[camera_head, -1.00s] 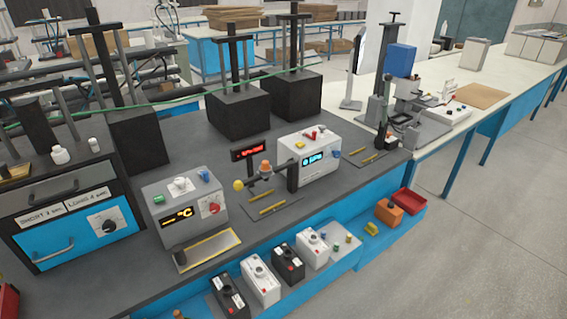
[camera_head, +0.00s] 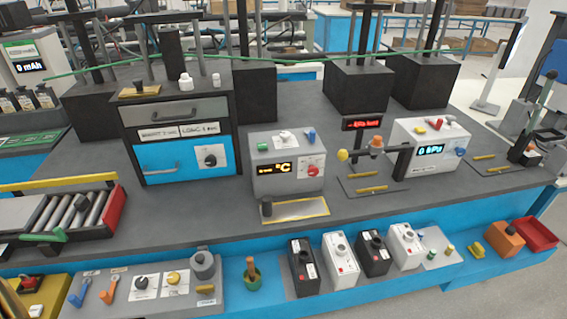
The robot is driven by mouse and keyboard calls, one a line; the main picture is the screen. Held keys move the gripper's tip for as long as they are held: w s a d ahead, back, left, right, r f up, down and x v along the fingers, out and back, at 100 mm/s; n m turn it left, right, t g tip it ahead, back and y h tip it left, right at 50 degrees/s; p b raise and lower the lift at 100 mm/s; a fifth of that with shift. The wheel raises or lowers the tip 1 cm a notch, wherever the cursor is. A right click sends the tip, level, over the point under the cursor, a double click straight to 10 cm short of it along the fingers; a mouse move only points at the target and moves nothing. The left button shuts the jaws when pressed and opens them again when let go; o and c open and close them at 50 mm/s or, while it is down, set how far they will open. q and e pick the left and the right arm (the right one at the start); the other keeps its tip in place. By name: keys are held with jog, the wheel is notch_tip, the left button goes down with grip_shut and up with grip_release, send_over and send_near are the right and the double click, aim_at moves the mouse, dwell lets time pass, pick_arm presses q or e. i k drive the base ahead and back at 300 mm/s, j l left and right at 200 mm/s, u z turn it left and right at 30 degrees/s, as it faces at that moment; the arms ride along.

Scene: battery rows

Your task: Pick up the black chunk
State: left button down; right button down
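I cannot make out for certain which thing is the black chunk. One small dark piece (camera_head: 81,203) lies on the grey rollers of the conveyor at the left. Large black blocks (camera_head: 420,82) with upright posts stand along the back of the bench. Black battery-like boxes (camera_head: 302,268) stand in a row with white ones on the blue front ledge. Neither of my grippers shows in the view.
The dark grey bench top (camera_head: 205,215) has free room in front of the blue drawer cabinet (camera_head: 190,158). A grey temperature box (camera_head: 287,180) and a white pressure box (camera_head: 425,165) stand on it. A red tray (camera_head: 537,234) is at the right end of the ledge.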

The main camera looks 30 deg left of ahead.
aim_at(82, 204)
jog(key=u, duration=2.3)
jog(key=i+j, duration=0.45)
jog(key=j, duration=0.1)
